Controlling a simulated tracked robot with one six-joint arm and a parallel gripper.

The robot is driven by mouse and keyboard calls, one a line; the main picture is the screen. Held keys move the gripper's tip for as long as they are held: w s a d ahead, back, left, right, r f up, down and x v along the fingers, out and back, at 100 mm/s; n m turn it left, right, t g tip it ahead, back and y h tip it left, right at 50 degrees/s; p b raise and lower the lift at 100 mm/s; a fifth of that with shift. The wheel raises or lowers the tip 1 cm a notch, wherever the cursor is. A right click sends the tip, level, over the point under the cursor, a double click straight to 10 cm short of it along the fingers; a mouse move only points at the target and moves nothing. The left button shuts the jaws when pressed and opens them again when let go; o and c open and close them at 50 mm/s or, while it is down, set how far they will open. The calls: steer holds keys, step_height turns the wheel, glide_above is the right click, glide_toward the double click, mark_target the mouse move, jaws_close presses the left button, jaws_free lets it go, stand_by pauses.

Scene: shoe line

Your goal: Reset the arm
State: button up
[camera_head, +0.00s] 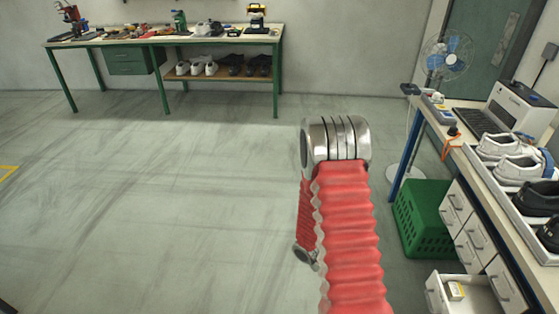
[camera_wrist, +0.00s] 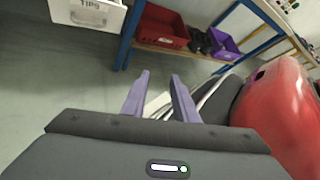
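My arm (camera_head: 345,230) shows in the head view as a red ribbed sleeve with a silver metal joint at its upper end. It rises from the lower edge, right of the middle. My gripper is hidden in the head view. In the wrist view my gripper (camera_wrist: 158,85) has two pale purple fingers standing apart with a gap between them. Nothing is held between them. Part of my red arm fills the right side of the wrist view.
A desk with drawers and a tray of shoes (camera_head: 505,205) stands at right, one lower drawer (camera_head: 465,294) open. A green crate (camera_head: 424,219) sits beside it. A workbench (camera_head: 160,38) is at the back. A red bin (camera_wrist: 162,27) shows in the wrist view. Floor at left is clear.

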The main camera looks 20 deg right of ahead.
steer(key=w+a+r+m+t+y, duration=0.2)
steer(key=w+a+r+m+t, duration=0.25)
steer(key=a+r, duration=0.35)
steer(key=w+a+r+m+t+y, duration=0.2)
steer(key=w+a+r+m+t, duration=0.35)
steer(key=r, duration=0.55)
steer(key=s+a+r+t+y, duration=0.1)
steer(key=a+r+t, duration=0.2)
steer(key=a+r, duration=0.2)
steer(key=s+a+r+m+t, duration=0.1)
steer(key=a+r, duration=0.3)
steer(key=r, duration=0.8)
steer(key=shift+a+t+y, duration=0.4)
steer(key=shift+t, duration=0.5)
steer(key=shift+d+f, duration=0.1)
